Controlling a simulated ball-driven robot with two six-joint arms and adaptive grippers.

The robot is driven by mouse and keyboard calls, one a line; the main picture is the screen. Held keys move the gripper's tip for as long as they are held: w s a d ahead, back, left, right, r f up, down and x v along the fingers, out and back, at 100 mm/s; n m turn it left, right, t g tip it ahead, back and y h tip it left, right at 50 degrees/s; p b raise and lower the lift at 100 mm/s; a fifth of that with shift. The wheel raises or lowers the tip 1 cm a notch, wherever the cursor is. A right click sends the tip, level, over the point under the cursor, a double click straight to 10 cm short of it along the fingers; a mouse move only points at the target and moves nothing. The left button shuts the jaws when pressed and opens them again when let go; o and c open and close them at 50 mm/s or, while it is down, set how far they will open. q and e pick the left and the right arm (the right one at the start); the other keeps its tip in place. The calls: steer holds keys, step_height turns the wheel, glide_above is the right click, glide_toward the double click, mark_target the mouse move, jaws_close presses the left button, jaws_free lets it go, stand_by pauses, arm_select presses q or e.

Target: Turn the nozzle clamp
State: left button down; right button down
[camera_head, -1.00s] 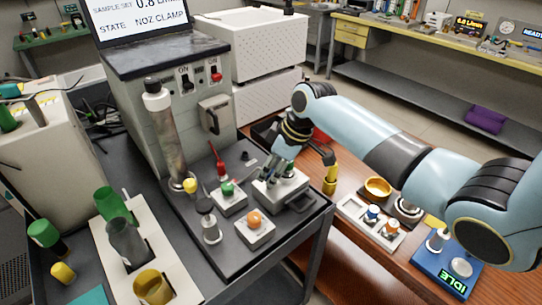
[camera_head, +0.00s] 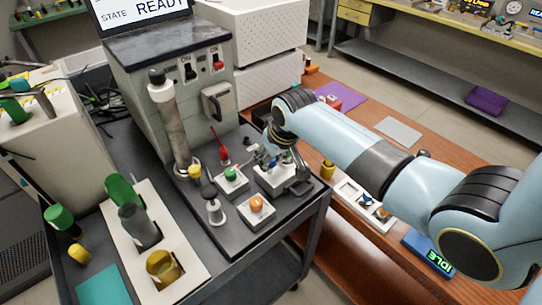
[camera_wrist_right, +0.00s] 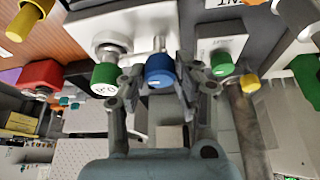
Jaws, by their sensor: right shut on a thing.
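The nozzle clamp appears to be the small white block (camera_head: 276,181) at the right edge of the dark cart top in the head view, partly hidden by my right gripper (camera_head: 266,160). In the right wrist view, a blue knob (camera_wrist_right: 160,71) with a white mark sits between the two fingers of my right gripper (camera_wrist_right: 158,84), which are shut on it. A green-capped knob (camera_wrist_right: 104,78) is just left of the fingers, and another green knob (camera_wrist_right: 221,64) is to the right. My left gripper is not in view.
The machine's screen (camera_head: 140,12) reads READY. A white block with a green button (camera_head: 230,173), a red lever (camera_head: 222,154) and an orange button (camera_head: 256,203) stand close to the gripper. A grey glass column (camera_head: 172,130) rises to the left. A wooden bench (camera_head: 350,110) lies behind my arm.

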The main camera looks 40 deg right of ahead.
stand_by(0.3)
steer(key=c, duration=1)
jaws_free()
steer(key=v, duration=1.2)
steer(key=shift+r, duration=0.1)
